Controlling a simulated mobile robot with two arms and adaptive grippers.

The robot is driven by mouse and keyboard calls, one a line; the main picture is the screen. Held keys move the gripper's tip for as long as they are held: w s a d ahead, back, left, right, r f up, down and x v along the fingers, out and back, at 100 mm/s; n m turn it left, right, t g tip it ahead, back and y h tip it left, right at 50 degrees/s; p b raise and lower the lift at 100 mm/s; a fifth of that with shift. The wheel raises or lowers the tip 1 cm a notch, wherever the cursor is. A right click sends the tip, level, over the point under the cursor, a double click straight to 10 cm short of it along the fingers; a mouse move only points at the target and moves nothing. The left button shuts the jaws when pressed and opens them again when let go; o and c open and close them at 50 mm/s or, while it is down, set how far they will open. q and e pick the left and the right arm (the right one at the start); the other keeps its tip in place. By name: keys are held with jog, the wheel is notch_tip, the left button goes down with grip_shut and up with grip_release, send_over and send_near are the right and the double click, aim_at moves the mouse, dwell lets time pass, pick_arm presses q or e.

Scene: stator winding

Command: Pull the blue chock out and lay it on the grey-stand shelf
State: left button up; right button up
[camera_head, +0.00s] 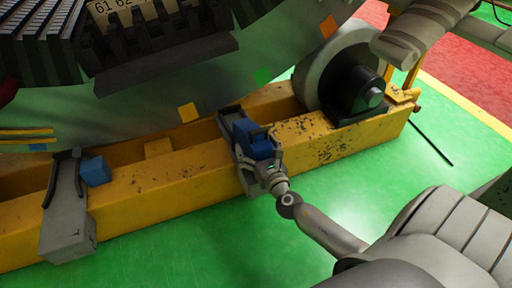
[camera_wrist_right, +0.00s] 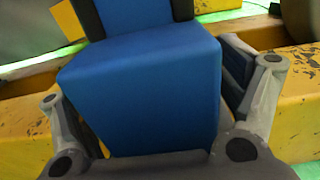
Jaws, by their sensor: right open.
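A blue chock (camera_head: 257,146) sits in a grey bracket (camera_head: 229,126) on the yellow beam, under the big round stator. My right gripper (camera_head: 264,168) is at its near face. In the right wrist view the chock (camera_wrist_right: 150,80) fills the middle, and the open fingers of the right gripper (camera_wrist_right: 158,98) stand on its left and right sides. I cannot tell whether they touch it. A second blue chock (camera_head: 96,171) sits beside another grey bracket (camera_head: 68,205) at the left. I cannot make out a grey-stand shelf for certain. My left gripper is not in view.
The yellow beam (camera_head: 150,205) runs across the front, with the stator (camera_head: 215,75) close above it. A large roller (camera_head: 345,75) stands at the beam's right end. Green floor (camera_head: 180,250) in front is clear. A thin black rod (camera_head: 432,143) lies at the right.

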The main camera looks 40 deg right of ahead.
jog(key=shift+s, duration=0.2)
jog(key=v, duration=1.1)
jog(key=shift+s, duration=0.35)
jog(key=shift+a, duration=0.1)
